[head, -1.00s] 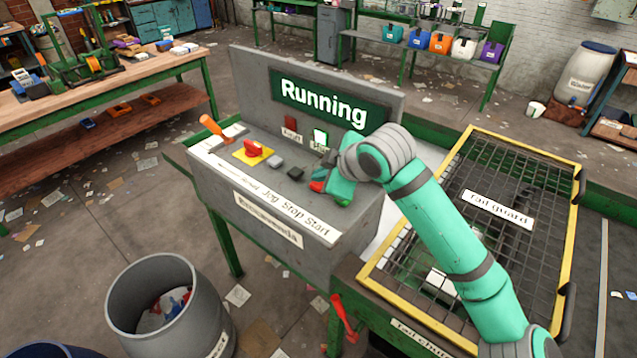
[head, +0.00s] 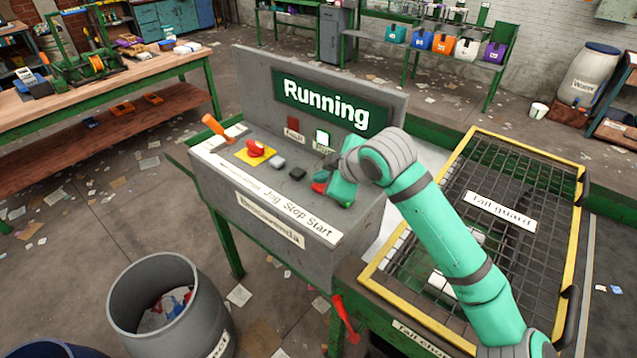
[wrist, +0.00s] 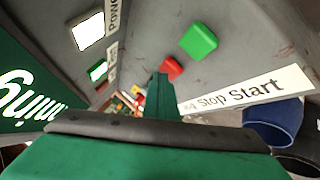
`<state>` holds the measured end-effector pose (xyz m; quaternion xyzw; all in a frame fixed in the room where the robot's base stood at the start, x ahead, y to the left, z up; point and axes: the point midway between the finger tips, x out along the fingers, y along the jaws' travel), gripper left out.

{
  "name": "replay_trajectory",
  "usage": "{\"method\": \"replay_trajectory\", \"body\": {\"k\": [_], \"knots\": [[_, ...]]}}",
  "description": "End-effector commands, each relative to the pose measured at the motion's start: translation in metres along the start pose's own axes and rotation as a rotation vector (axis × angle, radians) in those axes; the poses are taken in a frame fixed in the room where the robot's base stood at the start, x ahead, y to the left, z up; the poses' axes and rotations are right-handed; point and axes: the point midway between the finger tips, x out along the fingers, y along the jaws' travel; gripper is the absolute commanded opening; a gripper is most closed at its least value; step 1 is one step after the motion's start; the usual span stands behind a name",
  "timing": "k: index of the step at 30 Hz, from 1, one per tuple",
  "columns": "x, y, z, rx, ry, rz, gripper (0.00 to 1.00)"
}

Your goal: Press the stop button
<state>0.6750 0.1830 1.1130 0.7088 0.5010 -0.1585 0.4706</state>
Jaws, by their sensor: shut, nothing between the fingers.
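The grey console (head: 290,222) carries a row of controls above a strip reading Jog, Stop, Start. The red stop button (head: 318,187) shows at the left edge of my gripper (head: 334,190). In the wrist view the red stop button (wrist: 171,68) lies just beyond the fingertips, with the green start button (wrist: 198,40) beside it. My gripper, also in the wrist view (wrist: 161,82), is shut and empty, close over the panel. I cannot tell whether it touches the red button. The display (head: 326,104) reads Running on green.
A red emergency button (head: 255,149) on a yellow plate, an orange lever (head: 215,128), a grey button (head: 277,160) and a black button (head: 297,174) stand left of my gripper. A yellow-framed mesh guard (head: 520,180) is at right. A grey bin (head: 170,320) stands in front.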

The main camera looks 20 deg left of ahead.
Motion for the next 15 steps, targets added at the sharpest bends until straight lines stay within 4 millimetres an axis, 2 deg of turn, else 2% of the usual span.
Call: {"method": "replay_trajectory", "body": {"k": [15], "knots": [[0.003,-0.0028,0.001,0.0,0.0,-0.004,0.0]]}}
